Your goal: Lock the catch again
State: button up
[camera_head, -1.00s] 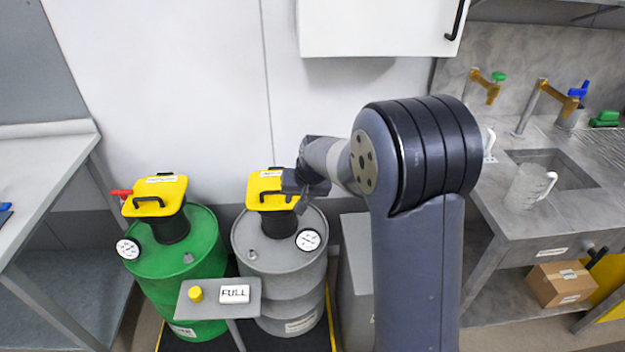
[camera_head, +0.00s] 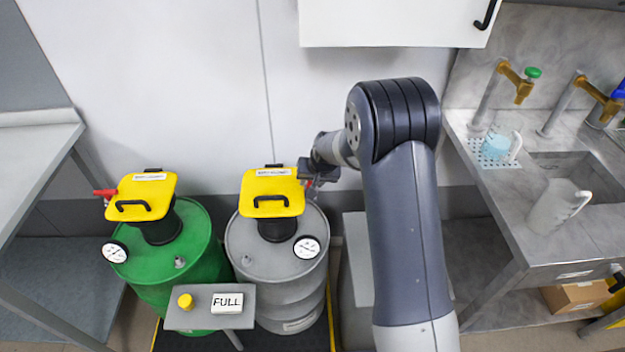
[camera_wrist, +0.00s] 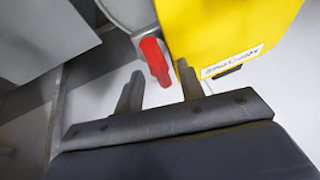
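The grey drum (camera_head: 285,300) has a yellow square lid (camera_head: 272,192) with a black handle. A red catch lever (camera_wrist: 155,62) sits beside this lid's edge in the wrist view; only a sliver of it shows in the head view. My gripper (camera_wrist: 159,88) is open, its two fingers apart, with the red lever between and just beyond the fingertips. I see no clear contact with it. In the head view my gripper (camera_head: 316,174) is at the right side of the yellow lid. The green drum (camera_head: 175,255) has its own yellow lid (camera_head: 142,196) and red lever (camera_head: 104,193) pointing left.
A small stand with a yellow button (camera_head: 185,301) and a "FULL" sign (camera_head: 227,303) is in front of the drums. A white cabinet (camera_head: 395,22) hangs above. A sink counter (camera_head: 500,215) with taps and jugs is at right, a grey table (camera_head: 35,165) at left.

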jog(key=shift+c, duration=0.3)
grip_shut()
